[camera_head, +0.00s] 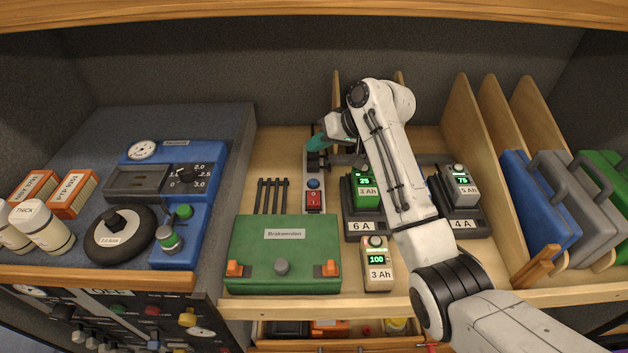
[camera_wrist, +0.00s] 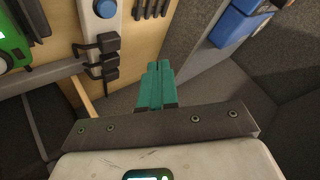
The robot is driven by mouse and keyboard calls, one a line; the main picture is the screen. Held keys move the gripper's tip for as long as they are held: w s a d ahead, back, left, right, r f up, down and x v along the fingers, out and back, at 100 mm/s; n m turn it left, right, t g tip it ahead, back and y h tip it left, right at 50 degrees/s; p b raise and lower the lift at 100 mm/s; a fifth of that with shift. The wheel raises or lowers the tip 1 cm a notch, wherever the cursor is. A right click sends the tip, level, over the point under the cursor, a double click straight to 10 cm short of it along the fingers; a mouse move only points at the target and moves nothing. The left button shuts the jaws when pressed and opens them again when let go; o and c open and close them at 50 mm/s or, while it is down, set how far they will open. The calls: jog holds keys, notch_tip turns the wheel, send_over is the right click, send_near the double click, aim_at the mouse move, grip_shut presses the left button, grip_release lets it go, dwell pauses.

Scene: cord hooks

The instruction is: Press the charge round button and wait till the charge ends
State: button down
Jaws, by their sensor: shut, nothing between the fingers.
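A blue round button (camera_head: 314,183) sits on a narrow grey strip above a red rocker switch (camera_head: 314,200). It also shows at the top of the wrist view (camera_wrist: 105,8). My gripper (camera_head: 316,142), with teal fingers, is behind the button, near the black plugs at the strip's far end. In the wrist view, the fingers (camera_wrist: 158,84) are together and empty, apart from the button. A green 3 Ah battery (camera_head: 364,188) reading 25 sits in the 6 A charger (camera_head: 361,227). A grey 5 Ah battery (camera_head: 461,184) reading 75 sits in the 4 A charger (camera_head: 464,223).
A cream 3 Ah battery (camera_head: 377,262) reading 100 stands at the shelf front. A green case (camera_head: 283,252) lies left of it. My arm passes over the space between the chargers. Wooden dividers (camera_head: 484,130) and colored cases stand right; a blue device (camera_head: 177,165) stands left.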

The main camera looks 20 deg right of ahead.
jog(key=shift+f, duration=0.1)
jog(key=b, duration=0.6)
send_over(317, 182)
notch_tip(317, 182, down, 7)
jog(key=shift+f, duration=0.1)
jog(key=shift+f+b, duration=0.45)
jog(key=shift+f, duration=0.25)
jog(key=shift+f, duration=0.15)
dwell(1.0)
jog(key=shift+f, duration=0.25)
jog(key=shift+f, duration=0.45)
dwell(0.9)
jog(key=shift+r, duration=0.15)
jog(key=shift+r+p, duration=0.6)
jog(key=shift+r, duration=0.1)
